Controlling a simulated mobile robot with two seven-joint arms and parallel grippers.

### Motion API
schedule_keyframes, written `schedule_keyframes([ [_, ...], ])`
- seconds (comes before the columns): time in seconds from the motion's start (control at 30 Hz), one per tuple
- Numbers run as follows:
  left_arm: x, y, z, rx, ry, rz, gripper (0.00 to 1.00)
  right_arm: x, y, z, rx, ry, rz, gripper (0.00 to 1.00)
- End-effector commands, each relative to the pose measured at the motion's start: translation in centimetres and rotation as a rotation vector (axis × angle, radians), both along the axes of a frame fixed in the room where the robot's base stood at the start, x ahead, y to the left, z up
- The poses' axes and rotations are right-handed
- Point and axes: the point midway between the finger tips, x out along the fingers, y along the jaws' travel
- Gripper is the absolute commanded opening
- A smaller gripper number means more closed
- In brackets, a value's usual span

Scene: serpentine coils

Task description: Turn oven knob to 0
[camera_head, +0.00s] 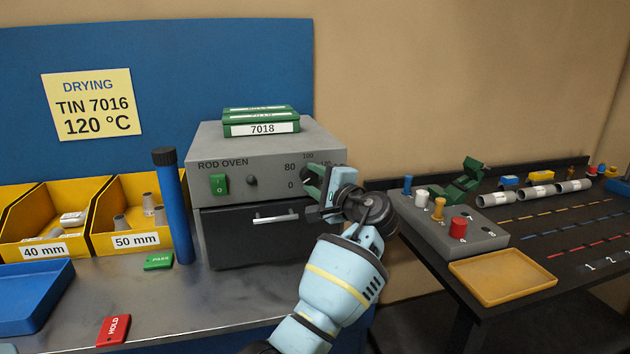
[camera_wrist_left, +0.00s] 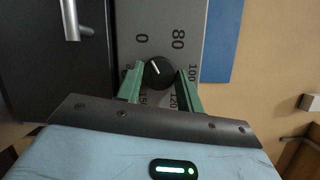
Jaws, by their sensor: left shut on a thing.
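The rod oven (camera_head: 225,145) is a grey box with a dark drawer front below its panel. In the head view my left gripper (camera_head: 317,187) covers most of the dial at the panel's right end. In the left wrist view the round black knob (camera_wrist_left: 158,73) sits between the green fingers of my left gripper (camera_wrist_left: 160,82), which is shut on it. The knob's white mark points up and left in that view, roughly towards the 0 (camera_wrist_left: 142,38); the exact alignment is hard to tell. My right gripper is not in view.
Green 7018 boxes (camera_head: 261,127) lie on the oven. A drawer handle (camera_head: 276,218) sticks out below the panel. A blue tube (camera_head: 178,215) and yellow bins (camera_head: 105,240) stand left. A control box (camera_head: 450,232) and yellow tray (camera_head: 500,285) are on the right table.

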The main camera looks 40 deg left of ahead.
Motion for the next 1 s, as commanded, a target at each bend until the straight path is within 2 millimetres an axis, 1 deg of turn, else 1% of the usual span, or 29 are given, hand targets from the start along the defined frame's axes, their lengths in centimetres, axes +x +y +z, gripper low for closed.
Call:
schedule_keyframes([
  [0.4,0.0,0.0,0.0,-0.006,-0.006,0.0,0.14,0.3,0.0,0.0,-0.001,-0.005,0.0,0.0],
  [0.43,0.0,0.0,0.0,-0.006,-0.006,0.0,0.39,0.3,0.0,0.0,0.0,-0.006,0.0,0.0],
  [0.57,0.0,0.0,0.0,-0.004,-0.006,0.0,0.56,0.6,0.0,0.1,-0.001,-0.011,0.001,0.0],
  [0.6,0.0,0.0,0.0,-0.004,-0.006,0.0,0.59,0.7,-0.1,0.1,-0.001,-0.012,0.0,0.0],
  [0.87,0.0,-0.1,0.0,-0.004,-0.005,-0.001,0.59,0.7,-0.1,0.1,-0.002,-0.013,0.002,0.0],
  [1.0,-0.3,-1.1,-0.1,-0.004,-0.004,-0.003,0.59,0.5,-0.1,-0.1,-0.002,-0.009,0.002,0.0],
])
